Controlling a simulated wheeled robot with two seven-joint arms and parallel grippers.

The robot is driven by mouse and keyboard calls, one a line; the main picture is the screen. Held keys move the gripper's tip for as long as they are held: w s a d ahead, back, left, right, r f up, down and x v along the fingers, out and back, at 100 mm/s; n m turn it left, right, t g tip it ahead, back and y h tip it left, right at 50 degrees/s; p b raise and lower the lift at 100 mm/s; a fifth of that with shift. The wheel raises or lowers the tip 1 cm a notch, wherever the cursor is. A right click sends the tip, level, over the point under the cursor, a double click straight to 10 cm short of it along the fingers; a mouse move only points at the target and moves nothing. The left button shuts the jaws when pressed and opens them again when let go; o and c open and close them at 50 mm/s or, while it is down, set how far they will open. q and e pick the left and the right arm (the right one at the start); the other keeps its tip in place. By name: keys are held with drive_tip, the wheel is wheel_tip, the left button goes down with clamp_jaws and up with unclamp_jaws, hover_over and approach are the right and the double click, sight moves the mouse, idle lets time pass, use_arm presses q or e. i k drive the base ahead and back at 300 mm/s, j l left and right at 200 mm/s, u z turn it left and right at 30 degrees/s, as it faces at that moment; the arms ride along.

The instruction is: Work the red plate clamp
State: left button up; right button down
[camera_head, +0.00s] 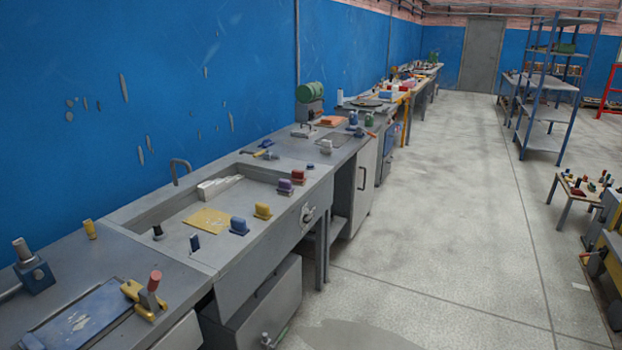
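A clamp with a red-tipped handle (154,281) stands on the near bench at lower left. Its yellow base (136,291) sits at the right end of a flat blue plate (85,320). The handle sticks up, tilted slightly to the right. Whether the clamp presses on the plate cannot be told at this size. Neither of my grippers is in the head view.
A sunken sink-like tray (165,208) lies beyond the clamp, with a yellow sheet (209,220) and several coloured blocks around it. A blue device (34,276) stands left of the plate. The floor (440,220) right of the benches is mostly clear.

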sight(156, 277)
drive_tip(key=u, duration=0.7)
drive_tip(key=i+l+u, duration=0.15)
drive_tip(key=u, duration=0.3)
drive_tip(key=l+u, duration=1.15)
drive_tip(key=l, duration=1.3)
drive_tip(key=k, duration=0.05)
